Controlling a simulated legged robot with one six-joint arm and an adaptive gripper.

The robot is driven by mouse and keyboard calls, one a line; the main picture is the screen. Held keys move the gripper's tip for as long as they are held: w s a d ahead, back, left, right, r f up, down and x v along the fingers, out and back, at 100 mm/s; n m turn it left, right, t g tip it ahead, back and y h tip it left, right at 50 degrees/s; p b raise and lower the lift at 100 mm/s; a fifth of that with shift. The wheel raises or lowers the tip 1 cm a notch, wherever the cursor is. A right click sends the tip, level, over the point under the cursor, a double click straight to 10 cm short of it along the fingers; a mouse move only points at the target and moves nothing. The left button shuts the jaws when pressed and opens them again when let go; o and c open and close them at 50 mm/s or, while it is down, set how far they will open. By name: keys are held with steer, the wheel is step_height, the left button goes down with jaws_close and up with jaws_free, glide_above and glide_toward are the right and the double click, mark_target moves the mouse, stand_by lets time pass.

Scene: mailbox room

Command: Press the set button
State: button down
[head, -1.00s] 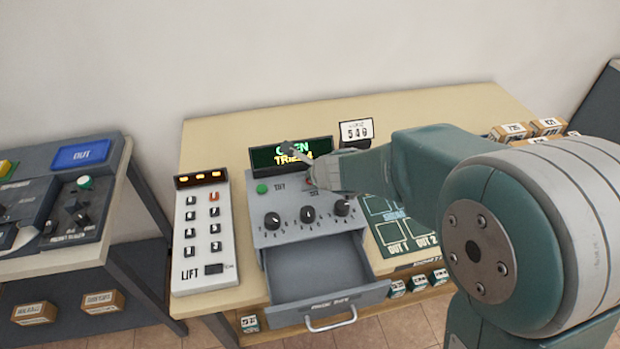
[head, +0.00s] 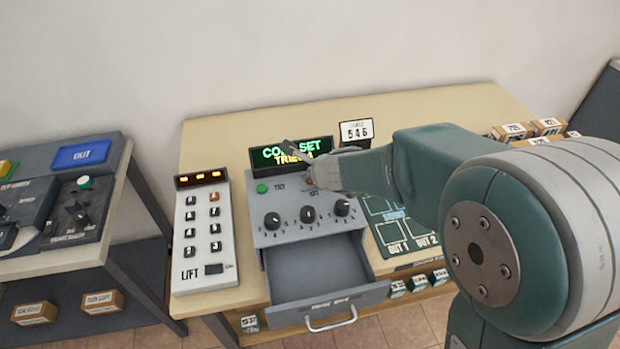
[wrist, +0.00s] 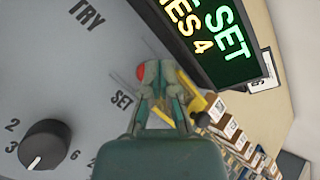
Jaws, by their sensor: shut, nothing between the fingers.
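The red set button (wrist: 141,71) shows in the wrist view, partly covered, beside the printed word SET on the grey safe panel (wrist: 60,90). A bit of its red also shows in the head view (head: 309,181). My gripper (head: 316,172) is shut and empty, low over the button at the panel's upper right. In the wrist view its fingertips (wrist: 154,78) are at the button and seem to touch it, though the exact contact is hidden. The display (head: 290,153) behind reads CODE SET in green and TRIES, with a 4 in the wrist view.
A green TRY button (head: 262,188) is at the panel's left. Three black dials, including the middle one (head: 307,214), sit below. The drawer (head: 320,280) stands open and empty. A LIFT keypad (head: 205,235) is on the left; a number sign (head: 355,132) stands behind.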

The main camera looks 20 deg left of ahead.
steer(key=shift+r, duration=0.45)
steer(key=shift+r, duration=2.55)
steer(key=shift+d, duration=0.1)
steer(key=s+d+r+n+h, duration=0.1)
steer(key=s+d+r+n, duration=0.3)
steer(key=d, duration=0.4)
steer(key=s+d+r+n+h, duration=0.1)
steer(key=s+d+r+n, duration=0.3)
steer(key=d, duration=0.4)
steer(key=s+d+f+n+g+h, duration=0.1)
steer(key=s+d+n+h, duration=0.3)
steer(key=s+d+n, duration=0.6)
steer(key=s+d+f, duration=0.1)
steer(key=s+d, duration=0.4)
steer(key=shift+s+d+n, duration=0.15)
steer(key=shift+d+n, duration=0.15)
